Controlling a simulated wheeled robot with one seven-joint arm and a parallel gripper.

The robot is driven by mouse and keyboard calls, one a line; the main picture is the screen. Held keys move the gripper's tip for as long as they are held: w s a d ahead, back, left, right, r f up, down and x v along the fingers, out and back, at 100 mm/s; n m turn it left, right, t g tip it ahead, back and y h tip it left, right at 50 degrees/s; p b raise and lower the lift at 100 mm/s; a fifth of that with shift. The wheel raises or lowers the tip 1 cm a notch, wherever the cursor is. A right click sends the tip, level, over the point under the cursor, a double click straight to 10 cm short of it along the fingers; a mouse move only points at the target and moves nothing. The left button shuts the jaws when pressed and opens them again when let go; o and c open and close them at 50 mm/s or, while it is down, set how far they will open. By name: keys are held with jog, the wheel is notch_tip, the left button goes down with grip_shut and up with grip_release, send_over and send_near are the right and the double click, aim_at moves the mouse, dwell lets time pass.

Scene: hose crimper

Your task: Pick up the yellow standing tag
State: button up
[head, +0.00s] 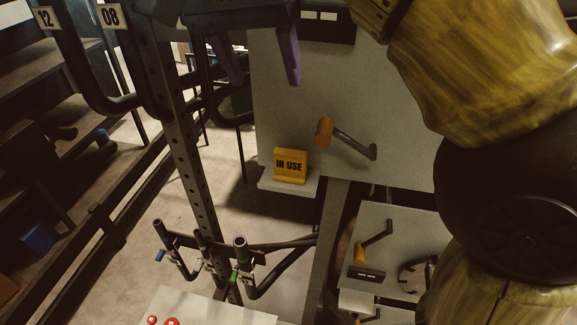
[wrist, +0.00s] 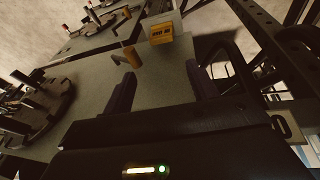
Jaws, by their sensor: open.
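The yellow standing tag (head: 290,166) reads "IN USE" and stands upright on a small pale ledge (head: 284,186) at the side of a grey panel. It also shows in the wrist view (wrist: 161,33), beyond the fingers. My gripper (head: 262,62) is open and empty, with dark purple fingers pointing down, above the tag in the head view. In the wrist view the gripper (wrist: 160,95) has its two fingers apart, with clear space between them and the tag. Nothing touches the tag.
A crank with an orange handle (head: 324,131) sticks out of the grey panel (head: 400,120) just right of the tag. A perforated metal post (head: 188,165) and bent black tubes stand to the left. Hose fittings on a bracket (head: 240,245) are below. Open floor shows left of the ledge.

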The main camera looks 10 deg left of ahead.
jog(key=b, duration=0.1)
send_over(289, 151)
jog(key=s+a, duration=0.1)
jog(key=s, duration=0.1)
notch_tip(289, 151, down, 11)
jog(key=shift+w+r, duration=0.1)
jog(key=shift+w, duration=0.1)
jog(key=shift+p+x, duration=0.65)
jog(key=shift+x, duration=1.95)
jog(key=c, duration=0.6)
